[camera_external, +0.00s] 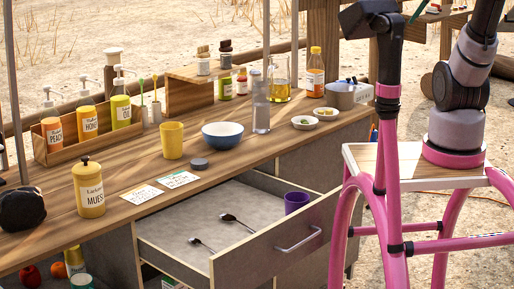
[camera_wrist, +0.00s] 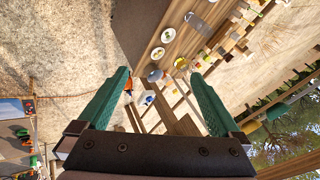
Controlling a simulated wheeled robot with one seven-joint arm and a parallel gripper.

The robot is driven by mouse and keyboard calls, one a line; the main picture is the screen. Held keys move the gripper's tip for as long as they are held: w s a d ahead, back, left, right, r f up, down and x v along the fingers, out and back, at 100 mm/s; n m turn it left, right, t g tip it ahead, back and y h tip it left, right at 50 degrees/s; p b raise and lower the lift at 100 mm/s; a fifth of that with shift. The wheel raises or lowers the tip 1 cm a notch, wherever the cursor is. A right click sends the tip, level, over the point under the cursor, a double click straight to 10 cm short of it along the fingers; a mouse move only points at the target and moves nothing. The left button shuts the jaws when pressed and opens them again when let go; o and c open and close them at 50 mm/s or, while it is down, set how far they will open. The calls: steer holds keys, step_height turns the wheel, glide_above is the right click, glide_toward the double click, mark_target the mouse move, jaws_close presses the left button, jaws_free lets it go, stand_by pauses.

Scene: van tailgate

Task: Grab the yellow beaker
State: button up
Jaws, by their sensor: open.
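The yellow beaker (camera_external: 172,140) stands upright on the wooden counter (camera_external: 128,172) in the external view, left of the blue bowl (camera_external: 222,135) and behind a small dark round lid (camera_external: 198,164). I cannot make the beaker out in the wrist view. My gripper (camera_wrist: 160,76) shows in the wrist view with its two green fingers wide apart and nothing between them. The gripper is well away from the beaker.
An open drawer (camera_external: 262,240) below the counter holds a purple cup (camera_external: 296,202) and two dark spoons. A yellow jar (camera_external: 89,188) stands left of the beaker. A clear tall glass (camera_external: 261,108) and two small dishes (camera_external: 304,122) stand to the right. Cards lie in front.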

steer(key=w+a+f+m+g+y, duration=0.25)
steer(key=w+a, duration=0.25)
steer(key=a, duration=0.5)
steer(key=w+a+f+m+g+y, duration=0.1)
steer(key=w+a+f+y, duration=0.3)
steer(key=a, duration=0.6)
steer(key=w+a+f+m+g, duration=0.1)
steer(key=w+a+m, duration=0.1)
steer(key=w+a, duration=0.65)
steer(key=m+g+y, duration=0.2)
steer(key=m, duration=0.6)
glide_above(172, 141)
steer(key=w+d, duration=0.3)
steer(key=d, duration=0.2)
step_height(172, 141, down, 30)
steer(key=f, duration=0.1)
steer(key=x, duration=0.5)
steer(key=shift+w+a, duration=0.2)
steer(key=shift+a, duration=0.25)
steer(key=shift+r, duration=0.1)
